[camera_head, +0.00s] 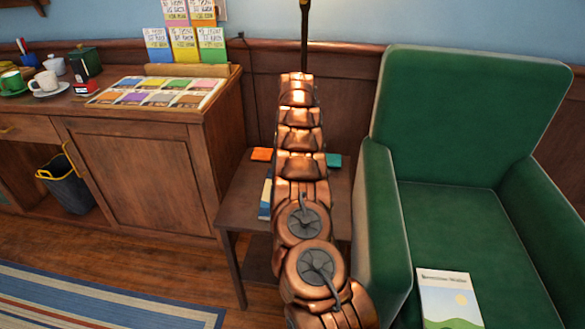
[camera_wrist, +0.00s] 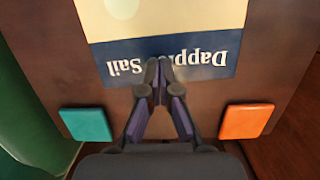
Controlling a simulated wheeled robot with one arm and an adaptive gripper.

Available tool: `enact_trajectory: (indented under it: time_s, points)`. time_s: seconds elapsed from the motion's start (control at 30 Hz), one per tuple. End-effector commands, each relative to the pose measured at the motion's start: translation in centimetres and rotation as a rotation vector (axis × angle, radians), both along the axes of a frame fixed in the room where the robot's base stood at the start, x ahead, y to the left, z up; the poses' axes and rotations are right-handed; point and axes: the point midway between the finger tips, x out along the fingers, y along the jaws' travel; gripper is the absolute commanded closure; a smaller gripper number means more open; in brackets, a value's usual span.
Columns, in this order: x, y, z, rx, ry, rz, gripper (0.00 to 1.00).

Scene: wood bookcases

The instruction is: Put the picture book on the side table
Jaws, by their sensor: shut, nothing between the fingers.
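A book with a cream cover and a navy band lettered "Dapp… Sail" (camera_wrist: 200,22) lies flat on the side table (camera_wrist: 50,30). In the head view the side table (camera_head: 230,222) stands left of the armchair, and only the book's left edge (camera_head: 265,198) shows past my arm. My gripper (camera_wrist: 159,68) is shut and empty, its fingertips over the navy band; I cannot tell whether they touch it.
An orange coaster (camera_wrist: 247,121) and a teal coaster (camera_wrist: 86,124) lie on the side table near the wall. The green armchair (camera_head: 460,120) stands close at its right. A wooden cabinet (camera_head: 135,175) with cups and cards is at the left.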

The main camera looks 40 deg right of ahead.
Motion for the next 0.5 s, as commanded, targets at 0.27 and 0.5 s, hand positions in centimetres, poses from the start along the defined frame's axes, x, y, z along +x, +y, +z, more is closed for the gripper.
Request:
enact_trajectory:
  time_s: [0.27,0.5]
  points:
    - [0.65,-0.65,0.01,0.000,-0.001,0.002,1.00]
    - [0.86,-0.78,-0.10,0.002,-0.001,0.005,1.00]
